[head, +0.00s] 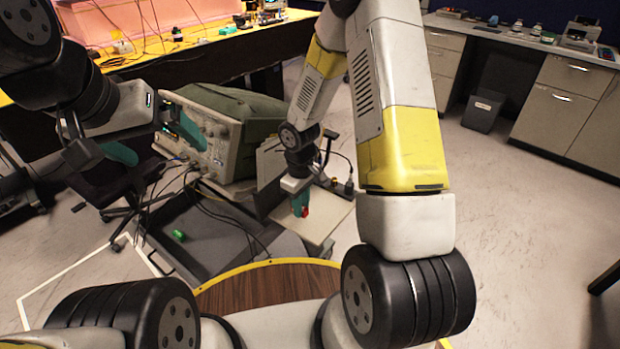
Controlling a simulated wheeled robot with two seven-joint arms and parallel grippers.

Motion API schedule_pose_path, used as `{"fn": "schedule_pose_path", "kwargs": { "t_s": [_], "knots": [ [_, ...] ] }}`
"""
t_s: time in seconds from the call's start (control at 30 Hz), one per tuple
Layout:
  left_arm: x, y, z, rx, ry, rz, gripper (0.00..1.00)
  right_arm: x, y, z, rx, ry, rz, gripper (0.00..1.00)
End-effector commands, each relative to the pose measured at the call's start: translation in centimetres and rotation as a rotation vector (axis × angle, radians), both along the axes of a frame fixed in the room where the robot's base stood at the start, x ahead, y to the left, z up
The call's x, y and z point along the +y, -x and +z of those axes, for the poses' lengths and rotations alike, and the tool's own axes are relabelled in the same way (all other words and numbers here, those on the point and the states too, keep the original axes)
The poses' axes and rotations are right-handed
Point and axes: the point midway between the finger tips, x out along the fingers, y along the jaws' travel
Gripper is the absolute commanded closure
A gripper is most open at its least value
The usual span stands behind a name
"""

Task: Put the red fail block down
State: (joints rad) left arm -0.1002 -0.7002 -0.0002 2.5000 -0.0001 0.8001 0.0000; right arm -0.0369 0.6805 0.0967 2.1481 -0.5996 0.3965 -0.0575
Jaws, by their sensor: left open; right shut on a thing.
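The red fail block (305,211) is a small red piece showing at the tip of my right gripper (300,206). My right gripper is shut on it, with the teal fingers hiding most of it. The gripper points down over a pale flat surface (327,213). I cannot tell whether the block touches that surface. My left gripper (153,138) is open and empty at the left, its teal fingers wide apart, in front of the oscilloscope.
A wooden yellow-edged surface (270,287) is nearest. The floor at right is clear.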

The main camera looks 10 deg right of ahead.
Motion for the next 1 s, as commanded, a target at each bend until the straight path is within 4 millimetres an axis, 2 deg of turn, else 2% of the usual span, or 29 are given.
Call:
{"fn": "schedule_pose_path", "kwargs": {
  "t_s": [0.03,0.17,0.33,0.6,0.8,1.0],
  "knots": [
    [0.0,0.0,0.0,0.0,0.0,0.0,0.0,-1.1,-1.1,-0.2,0.0,-0.001,-0.008,1.0],
    [0.0,0.0,0.0,0.0,0.0,0.0,0.0,-3.5,-3.4,-0.5,0.0,-0.001,-0.009,1.0],
    [0.0,0.0,0.0,0.0,0.0,0.0,0.0,-5.4,-5.5,-0.7,-0.001,-0.001,-0.005,1.0],
    [0.0,0.0,0.0,0.0,0.0,0.0,0.0,-6.8,-6.9,-0.9,-0.001,-0.001,-0.005,1.0],
    [0.0,0.0,0.0,0.0,0.0,0.0,0.0,-6.8,-6.8,-4.0,0.004,0.0,-0.002,1.0],
    [0.0,0.0,0.0,0.0,0.0,0.0,0.0,-6.8,-6.9,-4.4,0.0,0.0,-0.002,1.0]
  ]
}}
